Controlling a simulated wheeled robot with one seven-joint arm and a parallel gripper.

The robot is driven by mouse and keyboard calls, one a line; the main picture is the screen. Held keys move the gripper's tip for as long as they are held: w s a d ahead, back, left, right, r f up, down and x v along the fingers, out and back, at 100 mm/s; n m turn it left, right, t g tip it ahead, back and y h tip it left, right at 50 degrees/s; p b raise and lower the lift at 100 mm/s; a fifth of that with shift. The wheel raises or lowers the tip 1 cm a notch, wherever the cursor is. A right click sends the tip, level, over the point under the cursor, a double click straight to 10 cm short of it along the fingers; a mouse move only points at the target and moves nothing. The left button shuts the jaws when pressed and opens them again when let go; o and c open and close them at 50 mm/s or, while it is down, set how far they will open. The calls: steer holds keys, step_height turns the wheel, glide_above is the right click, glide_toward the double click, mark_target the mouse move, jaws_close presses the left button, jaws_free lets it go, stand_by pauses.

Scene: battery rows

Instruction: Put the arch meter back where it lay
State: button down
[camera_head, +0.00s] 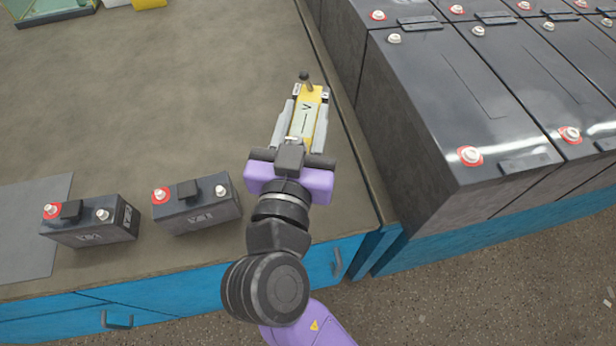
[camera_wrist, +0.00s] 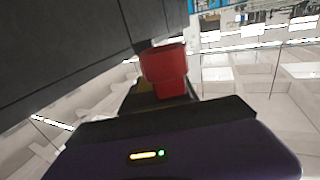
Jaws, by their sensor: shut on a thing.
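The arch meter (camera_head: 307,117) is a yellow body with a pale face marked with a V and a dark-tipped post at its far end. My gripper (camera_head: 302,126) is shut on it, with a pale finger along each side, and holds it over the right part of the brown worktop (camera_head: 190,90). In the wrist view, a red cylindrical part (camera_wrist: 165,70) shows just beyond my gripper, with a bit of yellow beside it. I cannot tell whether it belongs to the meter. The meter's underside is hidden.
Two small dark batteries (camera_head: 90,222) (camera_head: 197,205) stand at the worktop's front left. A grey mat (camera_head: 30,215) lies at the left edge. Rows of large black batteries (camera_head: 450,110) stand close on the right. A glass-sided case (camera_head: 50,10) is at the back left. The worktop's middle is clear.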

step_height(320, 180, down, 18)
steer(key=shift+f+b, duration=0.1)
steer(key=shift+b, duration=1.1)
steer(key=shift+f, duration=0.15)
steer(key=c, duration=0.9)
jaws_free()
steer(key=shift+r, duration=0.2)
steer(key=shift+s+f, duration=0.1)
steer(key=shift+s, duration=0.25)
steer(key=s, duration=0.3)
steer(key=s+a+b, duration=0.1)
steer(key=s, duration=0.7)
steer(key=shift+s+a, duration=0.15)
steer(key=shift+s, duration=0.1)
